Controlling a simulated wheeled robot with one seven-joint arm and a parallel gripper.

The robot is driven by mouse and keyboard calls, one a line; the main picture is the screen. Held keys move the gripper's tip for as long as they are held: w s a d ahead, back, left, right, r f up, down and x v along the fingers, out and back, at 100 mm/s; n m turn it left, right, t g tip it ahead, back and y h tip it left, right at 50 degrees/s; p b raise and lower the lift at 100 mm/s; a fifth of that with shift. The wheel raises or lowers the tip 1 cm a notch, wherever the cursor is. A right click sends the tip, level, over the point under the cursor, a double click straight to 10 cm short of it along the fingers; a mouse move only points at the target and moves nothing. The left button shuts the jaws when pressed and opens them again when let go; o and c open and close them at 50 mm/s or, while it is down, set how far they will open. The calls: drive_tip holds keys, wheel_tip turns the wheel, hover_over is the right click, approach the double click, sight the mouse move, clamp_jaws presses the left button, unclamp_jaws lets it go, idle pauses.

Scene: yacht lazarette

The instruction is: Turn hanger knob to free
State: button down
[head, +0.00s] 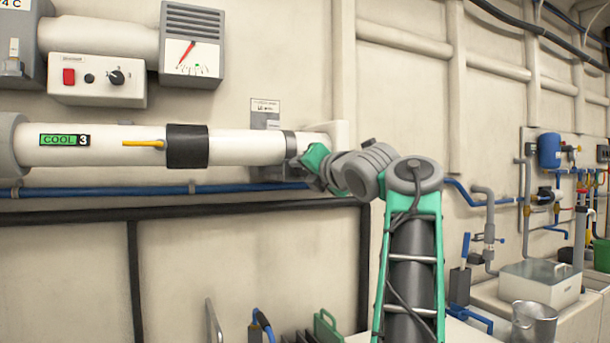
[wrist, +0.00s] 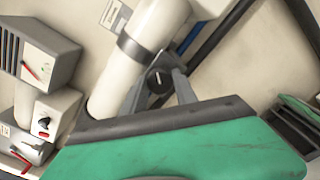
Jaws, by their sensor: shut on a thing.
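The hanger knob (wrist: 158,80) is a small black round knob with a pale pointer line, seen in the wrist view beside the white pipe. My gripper (wrist: 157,86) has its grey fingers on either side of the knob and is shut on it. In the wrist view the pointer line runs slanted across the knob's face. In the head view my gripper (head: 300,166) is at the right end of the pipe, and the knob cannot be made out there. The grey hanger bracket (head: 265,116) shows above the pipe, with a label on top.
The white pipe (head: 245,147) carries a green COOL 3 label, a yellow lever (head: 143,143) and a black sleeve (head: 187,146). A switch box (head: 97,79) and a gauge (head: 192,50) hang above. A blue hose (head: 110,190) runs below. Plumbing and a metal pot (head: 534,322) are at right.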

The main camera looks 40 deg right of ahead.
drive_tip(key=n+b, duration=0.1)
drive_tip(key=n, duration=0.3)
drive_tip(key=shift+n, duration=2.3)
drive_tip(key=c, duration=1)
unclamp_jaws()
drive_tip(key=b+v, duration=0.2)
drive_tip(key=v, duration=0.5)
drive_tip(key=shift+s, duration=0.4)
